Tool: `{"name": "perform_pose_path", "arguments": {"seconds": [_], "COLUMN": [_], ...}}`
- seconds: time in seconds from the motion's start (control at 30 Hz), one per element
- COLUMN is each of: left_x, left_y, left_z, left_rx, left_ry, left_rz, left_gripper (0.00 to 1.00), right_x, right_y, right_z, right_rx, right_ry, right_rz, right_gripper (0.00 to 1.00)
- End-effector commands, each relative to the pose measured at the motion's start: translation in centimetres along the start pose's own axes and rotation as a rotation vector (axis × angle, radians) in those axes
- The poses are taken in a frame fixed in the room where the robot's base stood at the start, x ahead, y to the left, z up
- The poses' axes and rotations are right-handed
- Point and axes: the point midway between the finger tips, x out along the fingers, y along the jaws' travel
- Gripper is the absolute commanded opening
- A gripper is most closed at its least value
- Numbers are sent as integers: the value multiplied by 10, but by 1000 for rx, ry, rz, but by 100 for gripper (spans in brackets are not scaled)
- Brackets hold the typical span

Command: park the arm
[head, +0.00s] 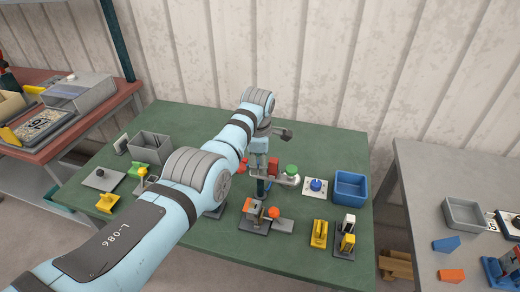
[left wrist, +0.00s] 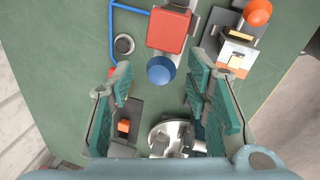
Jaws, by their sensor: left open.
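My left arm, light blue with grey joints, comes in from the lower left and reaches over the green table. My left gripper (head: 260,178) points down among the fixtures near the table's middle; in the left wrist view it (left wrist: 160,75) is open, with green pads apart and nothing held. A red block (left wrist: 168,30) with a blue knob (left wrist: 161,70) lies below, beyond the fingertips. A round metal part (left wrist: 178,138) and a dark plate with an orange button (left wrist: 123,126) show between the fingers. The arm hides part of the table. My right gripper is not in view.
A green knob (head: 292,170), a blue button on a white plate (head: 316,185) and a blue bin (head: 352,186) stand to the right. A grey bin (head: 150,147) is at left. The table's back right is mostly clear.

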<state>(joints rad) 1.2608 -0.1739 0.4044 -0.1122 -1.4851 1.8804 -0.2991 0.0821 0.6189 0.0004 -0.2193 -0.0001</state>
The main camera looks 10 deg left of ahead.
Motion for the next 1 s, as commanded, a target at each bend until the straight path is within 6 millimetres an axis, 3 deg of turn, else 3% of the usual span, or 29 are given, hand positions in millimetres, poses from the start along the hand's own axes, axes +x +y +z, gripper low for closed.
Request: {"name": "perform_pose_path", "arguments": {"seconds": [0.1,0.3,0.43,0.6,1.0], "left_x": [-15,-77,-103,-113,-112], "left_y": [0,0,-1,-1,-1], "left_z": [0,2,2,2,2], "left_rx": [-1,1,1,1,0], "left_ry": [-2,-2,-2,-1,-1], "left_rz": [4,5,3,0,0], "left_gripper": [44,44,44,44,44], "right_x": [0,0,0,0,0], "right_y": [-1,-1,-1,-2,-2], "right_z": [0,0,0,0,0], "right_rx": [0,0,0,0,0], "right_ry": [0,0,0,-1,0], "right_rz": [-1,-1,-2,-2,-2], "right_gripper": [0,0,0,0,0]}}
